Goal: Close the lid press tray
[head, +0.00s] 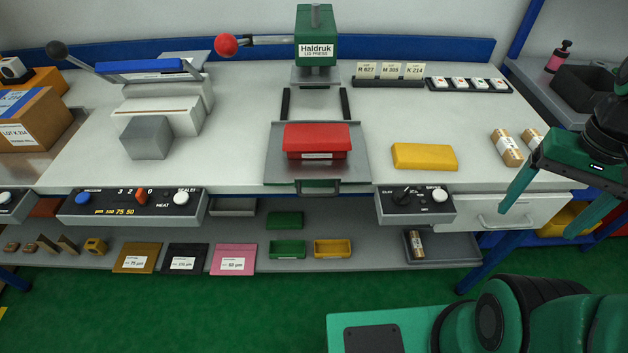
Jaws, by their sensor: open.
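The green lid press (316,45), labelled Haldruk, stands at the back middle of the bench, with a red ball-ended lever at its left. Its grey tray (356,165) is slid out toward the front on two dark rails, and its dark handle (318,188) is at the bench's front edge. A red lidded box (317,141) sits on the tray. My gripper (541,213) is at the far right, in front of the bench's right end. Its green fingers are apart, with nothing seen between them, well away from the tray handle.
A yellow lid (424,156) lies right of the tray. A control box (415,204) hangs under the front edge. A sealer (165,105) is at left. Bench space between sealer and tray is clear.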

